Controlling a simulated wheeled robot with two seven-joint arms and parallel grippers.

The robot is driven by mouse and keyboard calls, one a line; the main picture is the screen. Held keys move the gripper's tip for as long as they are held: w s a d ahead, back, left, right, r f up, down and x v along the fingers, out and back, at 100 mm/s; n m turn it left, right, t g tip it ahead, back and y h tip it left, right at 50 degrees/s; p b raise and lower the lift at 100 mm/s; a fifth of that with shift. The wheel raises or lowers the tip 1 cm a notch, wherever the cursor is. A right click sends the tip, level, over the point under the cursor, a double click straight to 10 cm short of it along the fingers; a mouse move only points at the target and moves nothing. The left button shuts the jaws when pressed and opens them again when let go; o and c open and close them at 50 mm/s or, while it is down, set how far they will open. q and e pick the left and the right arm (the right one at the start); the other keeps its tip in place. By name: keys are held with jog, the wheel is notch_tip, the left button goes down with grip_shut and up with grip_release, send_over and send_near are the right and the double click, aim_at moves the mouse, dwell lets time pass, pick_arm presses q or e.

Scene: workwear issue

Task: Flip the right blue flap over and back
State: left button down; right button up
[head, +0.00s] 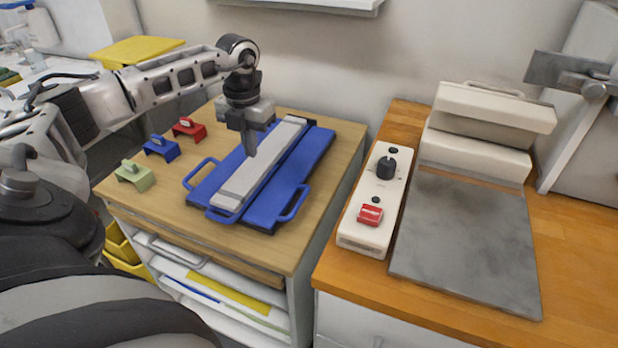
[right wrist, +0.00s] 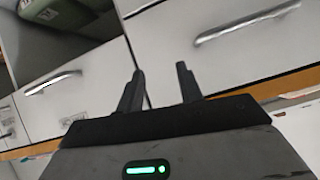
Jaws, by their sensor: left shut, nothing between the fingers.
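The blue folding board lies on the wooden top of the left cabinet. Its right blue flap (head: 305,165) lies flat to the right of a long pale grey panel (head: 262,170), with a loop handle at its front. The left blue flap (head: 208,184) lies flat on the other side, with its own handle. My left gripper (head: 250,153) is shut and empty, pointing down over the grey panel; I cannot tell if it touches. My right gripper (right wrist: 160,90) shows only in the right wrist view, its fingers apart and empty in front of white drawers.
Green (head: 134,175), blue (head: 161,147) and red (head: 188,128) small handled blocks stand left of the board. On the right counter are a control box (head: 373,205) with a knob and red switch, and a press with a grey plate (head: 467,240).

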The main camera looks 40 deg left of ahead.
pick_arm(q)
jog(key=shift+s+a+f+b, duration=0.2)
jog(key=shift+a+f, duration=0.1)
jog(key=shift+f, duration=0.3)
jog(key=shift+s+a+f+b, duration=0.1)
jog(key=shift+a+f+b, duration=0.15)
jog(key=shift+f, duration=0.3)
jog(key=shift+s+a+f, duration=0.1)
jog(key=shift+s+a, duration=0.1)
jog(key=shift+a, duration=0.5)
jog(key=shift+s+a, duration=0.2)
jog(key=shift+a, duration=0.45)
jog(key=shift+d, duration=0.15)
jog(key=shift+w, duration=0.1)
jog(key=c, duration=1.7)
grip_release()
